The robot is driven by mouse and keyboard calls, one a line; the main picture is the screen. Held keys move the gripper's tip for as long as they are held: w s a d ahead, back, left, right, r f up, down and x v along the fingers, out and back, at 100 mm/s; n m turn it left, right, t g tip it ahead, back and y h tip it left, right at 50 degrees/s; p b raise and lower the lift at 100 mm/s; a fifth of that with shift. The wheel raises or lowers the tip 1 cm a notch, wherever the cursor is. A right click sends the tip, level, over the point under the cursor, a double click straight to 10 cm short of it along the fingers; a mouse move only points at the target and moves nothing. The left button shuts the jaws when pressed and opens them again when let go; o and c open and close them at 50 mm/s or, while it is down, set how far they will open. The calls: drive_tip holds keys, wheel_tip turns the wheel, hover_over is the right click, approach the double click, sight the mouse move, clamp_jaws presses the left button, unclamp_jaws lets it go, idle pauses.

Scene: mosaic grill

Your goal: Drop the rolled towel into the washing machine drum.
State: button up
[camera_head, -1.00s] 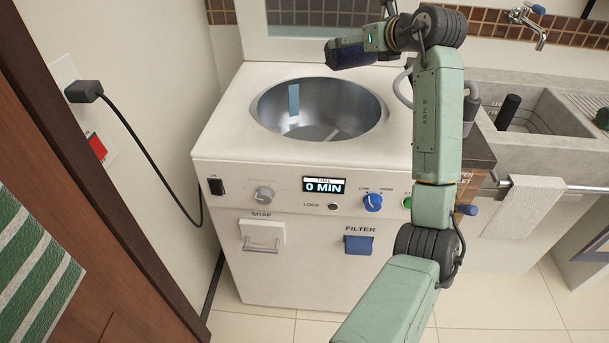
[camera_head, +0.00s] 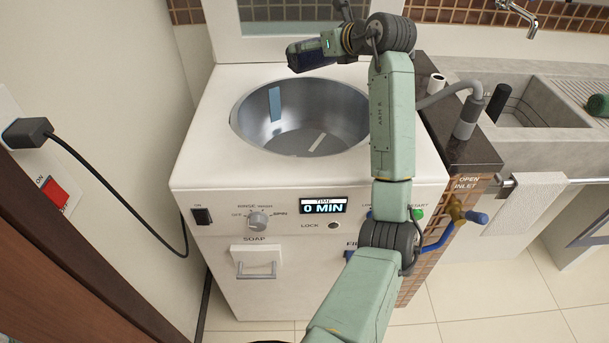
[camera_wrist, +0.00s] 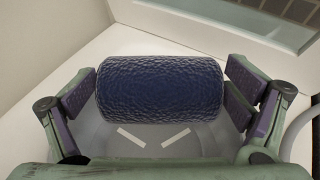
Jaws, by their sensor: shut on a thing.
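The rolled towel (camera_wrist: 160,90) is dark blue and textured. In the wrist view it lies crosswise between the two finger pads of my gripper (camera_wrist: 165,98), which is shut on its ends. The washing machine (camera_head: 205,150) is white with an open top. Its drum (camera_head: 290,125) is a round steel bowl and looks empty where it shows; my arm covers part of its right rim. The drum also shows below the towel in the wrist view (camera_wrist: 190,142).
A raised lid (camera_head: 290,45) stands behind the drum. A dark counter with a grey hose (camera_head: 465,118) is to the right, then a stone sink (camera_head: 560,130) with a green roll (camera_head: 598,105). A wall plug and cord (camera_head: 28,132) are at the left.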

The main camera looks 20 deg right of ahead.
drive_tip(key=shift+f, duration=0.7)
drive_tip(key=o, duration=0.8)
drive_tip(key=v, duration=1.2)
drive_tip(key=shift+s+f, duration=0.1)
